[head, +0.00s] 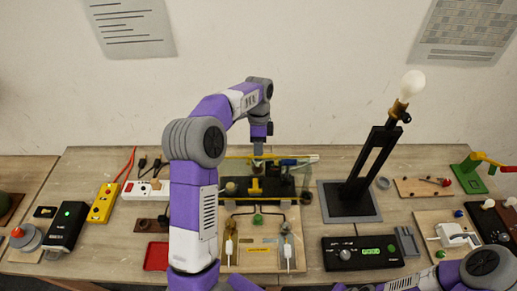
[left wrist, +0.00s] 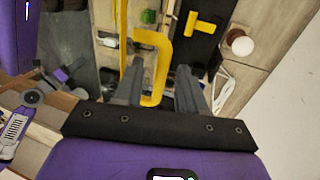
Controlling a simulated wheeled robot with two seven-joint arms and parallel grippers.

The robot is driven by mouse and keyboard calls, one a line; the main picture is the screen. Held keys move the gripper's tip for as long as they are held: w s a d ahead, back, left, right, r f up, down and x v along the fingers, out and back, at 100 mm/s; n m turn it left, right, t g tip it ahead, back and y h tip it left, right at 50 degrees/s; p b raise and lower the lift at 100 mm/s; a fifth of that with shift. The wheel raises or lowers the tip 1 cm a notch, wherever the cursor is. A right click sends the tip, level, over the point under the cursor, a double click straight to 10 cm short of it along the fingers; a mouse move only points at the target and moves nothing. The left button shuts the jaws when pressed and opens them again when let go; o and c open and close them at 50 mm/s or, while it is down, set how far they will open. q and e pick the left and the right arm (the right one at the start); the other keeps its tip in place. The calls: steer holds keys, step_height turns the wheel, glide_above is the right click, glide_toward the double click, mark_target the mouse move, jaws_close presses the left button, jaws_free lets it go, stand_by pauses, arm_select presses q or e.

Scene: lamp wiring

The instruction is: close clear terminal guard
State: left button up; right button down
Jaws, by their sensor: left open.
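The terminal guard shows in the head view as a yellow-edged frame (head: 238,157) raised above the black terminal block (head: 283,186). Its clear panel is hard to make out. My left gripper (head: 259,150) points down at the guard's far yellow edge. In the left wrist view my left gripper (left wrist: 158,88) is open, with a bent yellow handle (left wrist: 160,66) between its fingers. I cannot tell whether either finger touches it. A yellow T-shaped piece (head: 255,187) sits on the block. My right gripper is out of view; only part of that arm shows at the lower right.
A lamp stand (head: 374,165) with a bulb rises right of the block. Wired terminals stand on the wooden board (head: 262,260) in front. Power strips and switches crowd the left.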

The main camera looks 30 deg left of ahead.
arm_select(q)
steer(key=shift+w, duration=0.1)
steer(key=shift+c, duration=0.3)
steer(key=shift+c, duration=1.3)
jaws_close()
